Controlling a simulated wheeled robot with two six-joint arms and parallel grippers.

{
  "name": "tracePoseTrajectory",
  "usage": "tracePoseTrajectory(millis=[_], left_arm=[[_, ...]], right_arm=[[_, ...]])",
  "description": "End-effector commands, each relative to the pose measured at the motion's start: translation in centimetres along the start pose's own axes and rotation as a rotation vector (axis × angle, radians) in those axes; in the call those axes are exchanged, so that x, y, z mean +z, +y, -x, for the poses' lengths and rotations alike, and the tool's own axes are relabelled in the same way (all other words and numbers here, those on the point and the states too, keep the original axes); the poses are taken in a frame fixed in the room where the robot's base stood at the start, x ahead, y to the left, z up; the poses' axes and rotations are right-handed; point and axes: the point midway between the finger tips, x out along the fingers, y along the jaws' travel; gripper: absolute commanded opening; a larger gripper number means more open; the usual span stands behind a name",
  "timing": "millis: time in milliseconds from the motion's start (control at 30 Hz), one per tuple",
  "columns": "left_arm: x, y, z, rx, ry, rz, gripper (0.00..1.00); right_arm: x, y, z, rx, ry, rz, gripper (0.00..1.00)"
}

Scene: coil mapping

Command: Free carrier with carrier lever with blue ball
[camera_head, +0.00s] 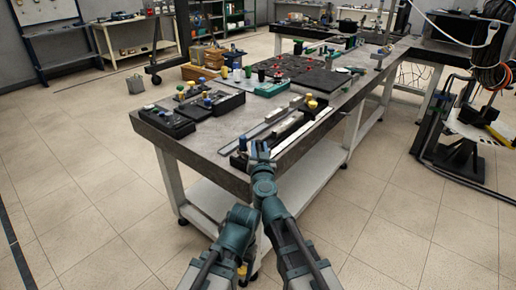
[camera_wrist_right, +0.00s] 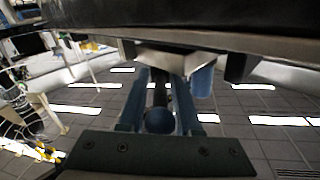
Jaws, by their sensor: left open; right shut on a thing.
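In the head view my right gripper (camera_head: 260,152) is at the near end of the bench's long rail assembly (camera_head: 290,125). The right wrist view shows a blue ball (camera_wrist_right: 159,121) on a dark stem between its two fingers; the gripper is shut on this lever. Beside the fingers is a blue cylindrical knob (camera_wrist_right: 202,80), likely the blue knob (camera_head: 243,143) in the head view. A pale metal block (camera_wrist_right: 172,60) sits behind the lever; I cannot tell whether it is the carrier. My left gripper (camera_head: 241,214) is lower, off the table's near edge, and holds nothing visible.
The dark table (camera_head: 215,150) also bears black boxes with knobs (camera_head: 213,98), a green board (camera_head: 262,88) and a black tray (camera_head: 320,82). A wheeled stand with cables (camera_head: 468,135) is at right. Open tiled floor (camera_head: 80,190) lies left.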

Motion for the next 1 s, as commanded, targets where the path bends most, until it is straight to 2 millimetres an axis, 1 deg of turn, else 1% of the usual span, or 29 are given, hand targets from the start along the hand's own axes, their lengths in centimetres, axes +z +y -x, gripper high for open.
tracePoseTrajectory(millis=[433,467,500,567,867,1000], left_arm=[[0.00,0.00,0.01,0.000,0.000,0.000,0.65],[0.00,0.00,0.01,0.000,0.000,0.000,0.65],[0.00,0.00,0.01,0.000,0.000,0.000,0.65],[0.00,0.00,0.01,0.000,0.000,0.000,0.65],[0.00,0.00,0.01,0.000,0.000,0.000,0.65],[0.00,0.00,0.01,0.000,0.000,0.000,0.65]], right_arm=[[-0.01,0.00,-0.07,0.003,0.000,-0.003,0.00],[-0.01,0.00,-0.07,0.003,0.000,-0.003,0.36],[-0.01,0.00,-0.07,0.003,0.000,-0.003,0.44],[-0.01,0.00,-0.07,0.003,0.000,-0.002,0.53],[-0.01,0.03,-0.03,0.003,0.001,-0.001,0.53],[-0.06,0.26,0.37,0.003,0.001,-0.001,0.53]])
